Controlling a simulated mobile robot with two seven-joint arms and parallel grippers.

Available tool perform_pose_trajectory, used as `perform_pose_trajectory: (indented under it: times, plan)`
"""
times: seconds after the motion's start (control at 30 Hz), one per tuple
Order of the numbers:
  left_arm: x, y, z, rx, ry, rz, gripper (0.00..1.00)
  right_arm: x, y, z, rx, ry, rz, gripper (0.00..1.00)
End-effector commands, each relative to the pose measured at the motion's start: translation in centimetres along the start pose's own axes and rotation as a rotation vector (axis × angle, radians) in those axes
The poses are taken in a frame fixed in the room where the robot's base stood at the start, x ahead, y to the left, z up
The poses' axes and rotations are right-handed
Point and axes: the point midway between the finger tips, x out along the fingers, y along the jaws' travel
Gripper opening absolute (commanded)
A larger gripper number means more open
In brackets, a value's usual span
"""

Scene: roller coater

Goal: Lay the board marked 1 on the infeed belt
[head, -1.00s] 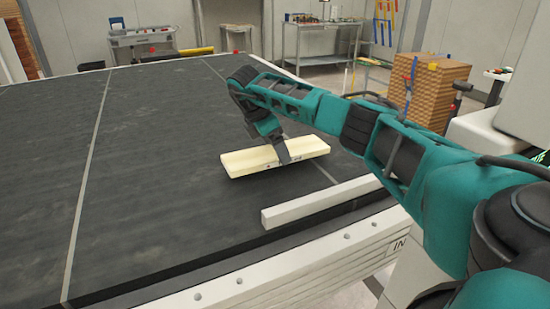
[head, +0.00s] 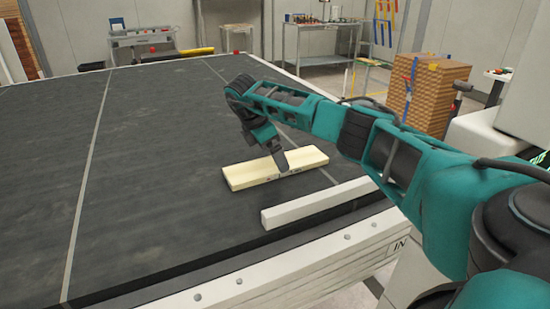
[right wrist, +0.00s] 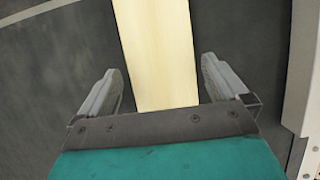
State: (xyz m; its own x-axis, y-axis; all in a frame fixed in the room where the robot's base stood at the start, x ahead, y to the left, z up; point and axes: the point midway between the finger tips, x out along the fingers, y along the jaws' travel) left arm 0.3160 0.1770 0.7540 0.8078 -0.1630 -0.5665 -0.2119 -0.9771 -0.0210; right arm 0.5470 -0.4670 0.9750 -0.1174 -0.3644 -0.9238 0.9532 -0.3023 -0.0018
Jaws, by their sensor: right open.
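The pale board (head: 248,174) lies flat on the dark infeed belt (head: 150,150), close to a white rail. There is a small dark mark on its front edge, too small to read. My right gripper (head: 281,162) is at the board, over its right half. In the right wrist view the board (right wrist: 158,50) runs between the two fingers of my right gripper (right wrist: 160,90), with a dark gap on each side. The fingers stand apart and do not touch its sides. My left gripper is not in view.
A white rail (head: 320,200) lies along the belt's near right edge, in front of the board. The belt to the left is clear. A stack of brown boards (head: 430,95) and a metal table (head: 320,45) stand beyond the belt.

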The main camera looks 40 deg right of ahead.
Motion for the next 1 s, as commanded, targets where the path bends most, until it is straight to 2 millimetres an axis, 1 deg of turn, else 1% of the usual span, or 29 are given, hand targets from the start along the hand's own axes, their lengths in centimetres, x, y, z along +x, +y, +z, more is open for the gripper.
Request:
perform_pose_trajectory:
  times: [0.03, 0.2, 0.3, 0.43, 0.5, 0.6, 1.0]
  plan:
    - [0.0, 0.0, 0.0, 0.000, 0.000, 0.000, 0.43, -1.2, 0.1, 0.0, 0.000, 0.002, 0.005, 1.00]
    - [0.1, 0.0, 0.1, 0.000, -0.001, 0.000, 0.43, -5.0, 0.1, -0.1, 0.000, 0.002, 0.006, 1.00]
    - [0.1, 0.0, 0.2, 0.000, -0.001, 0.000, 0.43, -7.0, 0.1, 0.0, 0.001, 0.002, 0.004, 1.00]
    - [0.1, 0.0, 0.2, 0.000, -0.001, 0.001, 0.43, -8.8, 0.1, -0.1, 0.000, 0.002, 0.003, 1.00]
    - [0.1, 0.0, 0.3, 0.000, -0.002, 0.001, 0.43, -9.5, 0.1, 0.0, 0.000, 0.001, 0.003, 1.00]
    - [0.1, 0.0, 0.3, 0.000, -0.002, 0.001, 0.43, -9.9, 0.0, 0.0, 0.000, 0.000, 0.000, 1.00]
    - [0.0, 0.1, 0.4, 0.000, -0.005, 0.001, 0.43, -10.0, 0.0, 0.0, 0.000, 0.001, 0.001, 1.00]
